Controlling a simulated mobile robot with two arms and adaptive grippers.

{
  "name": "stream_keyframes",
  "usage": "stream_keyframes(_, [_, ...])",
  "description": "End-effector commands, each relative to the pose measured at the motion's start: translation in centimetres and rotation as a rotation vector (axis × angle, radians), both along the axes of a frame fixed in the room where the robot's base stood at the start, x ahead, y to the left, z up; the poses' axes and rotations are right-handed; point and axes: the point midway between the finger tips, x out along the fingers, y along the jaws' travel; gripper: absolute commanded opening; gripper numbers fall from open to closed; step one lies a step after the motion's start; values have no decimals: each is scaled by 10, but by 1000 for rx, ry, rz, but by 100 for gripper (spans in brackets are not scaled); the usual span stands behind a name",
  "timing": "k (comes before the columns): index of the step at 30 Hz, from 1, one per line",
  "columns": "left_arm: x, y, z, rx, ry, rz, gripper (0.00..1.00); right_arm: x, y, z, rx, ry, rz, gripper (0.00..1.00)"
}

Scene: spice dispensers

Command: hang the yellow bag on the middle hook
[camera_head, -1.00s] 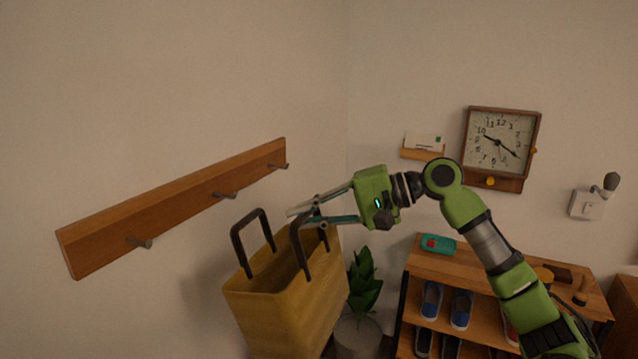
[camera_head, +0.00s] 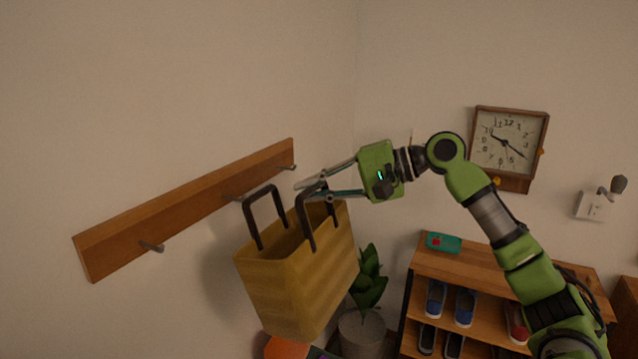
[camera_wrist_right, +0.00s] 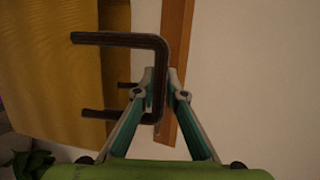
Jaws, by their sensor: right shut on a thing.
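The yellow bag (camera_head: 300,275) has two dark stiff handles and hangs in the air in front of the wall rail (camera_head: 190,208). My right gripper (camera_head: 308,188) is shut on the nearer handle (camera_head: 304,222); the right wrist view also shows the fingers (camera_wrist_right: 165,85) around this handle (camera_wrist_right: 120,40). The other handle (camera_head: 262,195) is free, and its top is close to the middle hook (camera_head: 236,197), overlapping it in the head view. I cannot tell whether they touch. The rail has a left hook (camera_head: 152,247) and a right hook (camera_head: 289,168), both bare. My left gripper is not seen.
A shoe shelf (camera_head: 490,263) with several shoes and a teal item (camera_head: 443,242) on top stands at the right. A potted plant (camera_head: 369,285) is behind the bag. An orange thing (camera_head: 287,347) lies below it. A clock (camera_head: 507,145) hangs on the right wall.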

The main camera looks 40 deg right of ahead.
Motion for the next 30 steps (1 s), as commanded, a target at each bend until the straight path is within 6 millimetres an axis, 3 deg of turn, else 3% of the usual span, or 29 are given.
stream_keyframes(30, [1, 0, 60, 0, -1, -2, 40, 56, 23, -1, 2, -2, 0, 0])
